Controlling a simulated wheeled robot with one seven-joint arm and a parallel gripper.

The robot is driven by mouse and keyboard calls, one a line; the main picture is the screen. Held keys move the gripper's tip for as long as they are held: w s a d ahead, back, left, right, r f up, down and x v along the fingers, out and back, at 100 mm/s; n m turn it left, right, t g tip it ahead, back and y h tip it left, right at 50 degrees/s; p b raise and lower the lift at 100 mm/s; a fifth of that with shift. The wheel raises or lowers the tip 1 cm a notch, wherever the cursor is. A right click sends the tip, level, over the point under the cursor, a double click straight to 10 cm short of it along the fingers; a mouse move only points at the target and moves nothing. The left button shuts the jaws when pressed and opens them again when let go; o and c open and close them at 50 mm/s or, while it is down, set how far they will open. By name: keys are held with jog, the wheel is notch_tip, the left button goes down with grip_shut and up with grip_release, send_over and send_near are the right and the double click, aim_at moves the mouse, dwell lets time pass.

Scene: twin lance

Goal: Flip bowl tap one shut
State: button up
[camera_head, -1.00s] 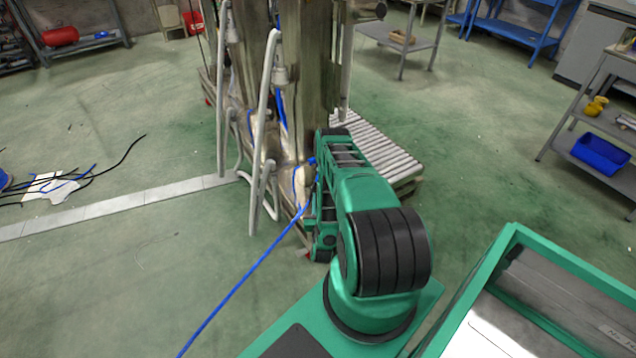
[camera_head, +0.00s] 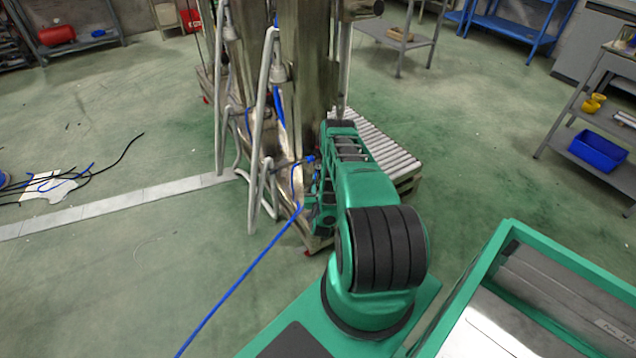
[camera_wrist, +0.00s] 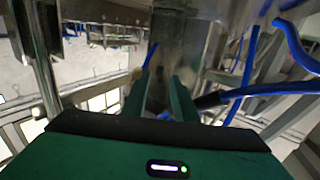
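A tall steel machine (camera_head: 305,70) with two upright vessels stands in front of me. My arm reaches to its lower part and hides my gripper in the head view. In the wrist view, the two green fingers of my gripper (camera_wrist: 163,95) stand apart in front of a steel surface (camera_wrist: 175,50). A small blue piece (camera_wrist: 165,117) shows low between the fingers; I cannot tell what it belongs to. A dark rod (camera_wrist: 207,100) meeting a blue hose (camera_wrist: 265,89) lies just right of the fingers. I cannot tell for sure which part is bowl tap one.
Pale bent tubes (camera_head: 262,120) stand along the machine's left side. A blue hose (camera_head: 240,278) runs across the floor. A roller conveyor (camera_head: 385,150) lies behind my arm. Shelves (camera_head: 590,130) stand at the right.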

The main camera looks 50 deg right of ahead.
grip_shut()
jog(key=shift+w+a+m+g+h, duration=0.1)
jog(key=shift+m+g+h, duration=0.2)
jog(key=shift+g, duration=0.1)
jog(key=shift+w+a+m+g+h, duration=0.25)
jog(key=shift+w+m+g+h, duration=0.35)
jog(key=shift+m+g, duration=0.65)
jog(key=shift+w+a+m+g+h, duration=0.35)
jog(key=shift+m+g+h, duration=0.45)
jog(key=shift+g, duration=0.8)
jog(key=shift+w+a+m+g+h, duration=0.2)
jog(key=shift+w+m+g+h, duration=0.4)
jog(key=shift+m+g, duration=0.65)
jog(key=shift+g, duration=0.6)
jog(key=shift+o, duration=0.4)
grip_release()
